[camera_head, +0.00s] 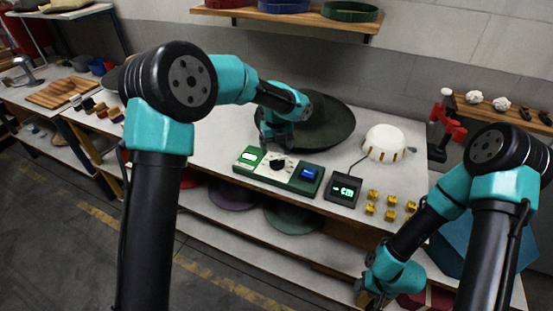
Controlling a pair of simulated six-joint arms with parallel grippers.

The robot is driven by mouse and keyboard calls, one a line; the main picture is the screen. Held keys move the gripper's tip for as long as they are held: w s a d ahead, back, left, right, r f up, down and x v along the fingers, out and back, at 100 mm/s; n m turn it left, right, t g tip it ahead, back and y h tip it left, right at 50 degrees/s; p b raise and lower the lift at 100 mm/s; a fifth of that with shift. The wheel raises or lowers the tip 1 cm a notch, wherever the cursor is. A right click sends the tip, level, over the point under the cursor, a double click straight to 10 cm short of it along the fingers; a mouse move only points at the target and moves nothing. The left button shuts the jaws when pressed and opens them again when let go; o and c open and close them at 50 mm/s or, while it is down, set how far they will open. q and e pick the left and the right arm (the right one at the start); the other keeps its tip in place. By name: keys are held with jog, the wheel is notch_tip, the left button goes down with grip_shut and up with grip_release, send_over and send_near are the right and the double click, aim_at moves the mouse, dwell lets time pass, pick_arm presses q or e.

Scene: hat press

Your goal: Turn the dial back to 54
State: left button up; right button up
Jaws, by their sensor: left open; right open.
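A dark green control panel (257,176) lies on the white bench. The dial's numbers are too small to read. My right gripper (372,294) is open and empty, low in front of the bench's front edge, far from the panel.
A small black screen (343,188) showing green "- cm" sits right of the panel. A white dome (384,143) and several yellow cubes (390,200) are to the right. A red press (444,128) stands at the far right.

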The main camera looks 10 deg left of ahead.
aim_at(277, 163)
pick_arm(q)
notch_tip(277, 163, down, 6)
dwell(0.4)
jog(key=c, duration=0.9)
